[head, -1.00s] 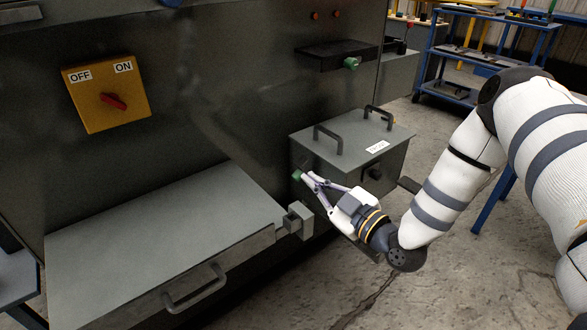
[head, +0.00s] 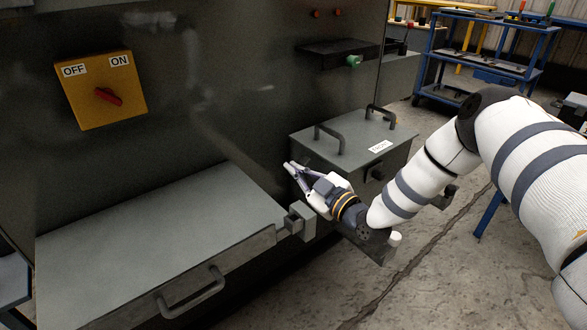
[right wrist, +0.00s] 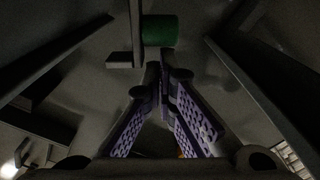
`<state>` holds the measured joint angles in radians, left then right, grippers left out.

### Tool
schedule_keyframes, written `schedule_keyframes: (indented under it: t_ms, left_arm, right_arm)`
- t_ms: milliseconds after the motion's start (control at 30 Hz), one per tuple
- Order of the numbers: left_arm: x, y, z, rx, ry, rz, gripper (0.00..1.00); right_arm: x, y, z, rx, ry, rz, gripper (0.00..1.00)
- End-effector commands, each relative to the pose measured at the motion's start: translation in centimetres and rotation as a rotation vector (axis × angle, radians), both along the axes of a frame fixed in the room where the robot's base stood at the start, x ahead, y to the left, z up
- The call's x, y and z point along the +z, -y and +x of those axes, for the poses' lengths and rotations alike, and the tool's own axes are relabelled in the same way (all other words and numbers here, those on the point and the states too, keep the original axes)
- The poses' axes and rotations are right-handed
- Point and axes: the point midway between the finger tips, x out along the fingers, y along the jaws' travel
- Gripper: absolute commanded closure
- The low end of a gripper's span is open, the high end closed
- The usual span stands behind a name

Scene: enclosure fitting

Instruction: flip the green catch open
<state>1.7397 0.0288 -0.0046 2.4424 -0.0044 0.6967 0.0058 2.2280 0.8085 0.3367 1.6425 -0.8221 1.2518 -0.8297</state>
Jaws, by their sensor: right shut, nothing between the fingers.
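A green cylindrical piece (right wrist: 160,30), which looks like the catch, shows in the right wrist view beside a grey bar, just beyond my fingertips. In the head view it cannot be made out now; my fingers seem to hide it. My right gripper (head: 289,167) is shut and empty, its tips at the left side of the grey lidded box (head: 345,150). It also shows in the right wrist view (right wrist: 162,75), fingers together below the green piece. I cannot tell whether the tips touch it. My left gripper is not in view.
A second green knob (head: 354,60) sits at the black ledge on the dark panel. A yellow OFF/ON switch plate (head: 103,90) is at upper left. A wide grey drawer unit (head: 160,235) with a small grey block (head: 300,220) lies left of my gripper. Floor is clear at lower right.

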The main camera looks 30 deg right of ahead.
Motion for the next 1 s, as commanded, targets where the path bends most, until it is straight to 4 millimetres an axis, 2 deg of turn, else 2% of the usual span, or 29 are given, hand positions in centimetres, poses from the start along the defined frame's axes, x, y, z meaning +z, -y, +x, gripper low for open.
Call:
schedule_keyframes:
  t_ms: [333,1000]
  left_arm:
    - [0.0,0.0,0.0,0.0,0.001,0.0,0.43]
    - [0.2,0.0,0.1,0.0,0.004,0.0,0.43]
  right_arm:
    - [0.0,-0.1,0.0,0.001,0.0,-0.008,1.0]
    - [-1.1,-0.7,-0.1,0.001,0.009,-0.136,1.0]
